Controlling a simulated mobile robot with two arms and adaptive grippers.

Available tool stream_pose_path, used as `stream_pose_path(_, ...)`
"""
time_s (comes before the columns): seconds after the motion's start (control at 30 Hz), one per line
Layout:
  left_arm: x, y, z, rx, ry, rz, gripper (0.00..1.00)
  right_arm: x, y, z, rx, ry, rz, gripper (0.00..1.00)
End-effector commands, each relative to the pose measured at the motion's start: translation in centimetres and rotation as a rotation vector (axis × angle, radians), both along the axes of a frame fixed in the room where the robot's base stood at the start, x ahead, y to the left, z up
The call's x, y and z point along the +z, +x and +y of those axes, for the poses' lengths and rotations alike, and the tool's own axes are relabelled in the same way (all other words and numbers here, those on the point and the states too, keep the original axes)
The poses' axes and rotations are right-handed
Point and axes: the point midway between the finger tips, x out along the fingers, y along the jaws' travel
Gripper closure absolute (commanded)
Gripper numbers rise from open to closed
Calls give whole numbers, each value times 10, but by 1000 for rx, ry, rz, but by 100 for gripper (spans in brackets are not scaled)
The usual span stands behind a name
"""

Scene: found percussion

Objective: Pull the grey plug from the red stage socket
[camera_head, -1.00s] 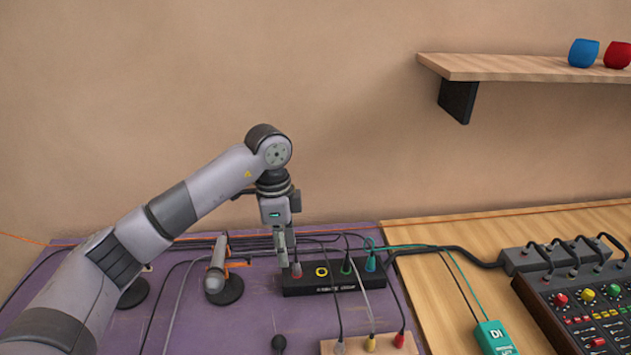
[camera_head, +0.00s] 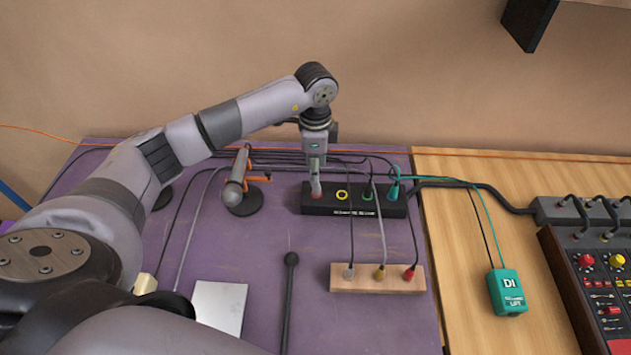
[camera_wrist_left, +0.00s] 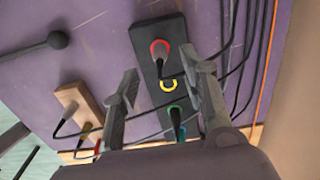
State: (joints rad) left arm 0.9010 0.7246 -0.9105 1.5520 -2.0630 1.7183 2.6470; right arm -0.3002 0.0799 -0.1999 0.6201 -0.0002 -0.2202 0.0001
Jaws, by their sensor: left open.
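The black stage box (camera_head: 355,212) lies on the purple cloth. In the left wrist view, the red-ringed socket (camera_wrist_left: 154,44) is at its upper end with the dark grey plug (camera_wrist_left: 160,66) seated in it. My left gripper (camera_head: 316,188) points down over the box's left end and hides most of that socket in the head view. In the wrist view my left gripper (camera_wrist_left: 160,62) is open, its fingers on either side of the plug. Whether either finger touches the plug cannot be told. My right gripper is not in view.
A microphone (camera_head: 236,188) stands left. A wooden block (camera_head: 345,283) with three plugs, a beater (camera_head: 289,290) and a teal DI box (camera_head: 508,292) are nearer. Cables run behind.

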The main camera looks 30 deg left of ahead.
Motion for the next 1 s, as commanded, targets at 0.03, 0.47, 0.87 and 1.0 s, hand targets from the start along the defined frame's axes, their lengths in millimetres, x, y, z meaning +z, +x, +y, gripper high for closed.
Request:
stream_pose_path(0.03,-10,-1,0,1,1,5,60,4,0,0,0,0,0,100)
stream_pose_path(0.47,-70,-1,0,-1,0,1,60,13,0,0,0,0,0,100)
stream_pose_path(0.87,-74,0,0,-1,0,0,62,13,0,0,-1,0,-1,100)
stream_pose_path(1.0,-74,0,0,-1,0,0,72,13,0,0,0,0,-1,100)
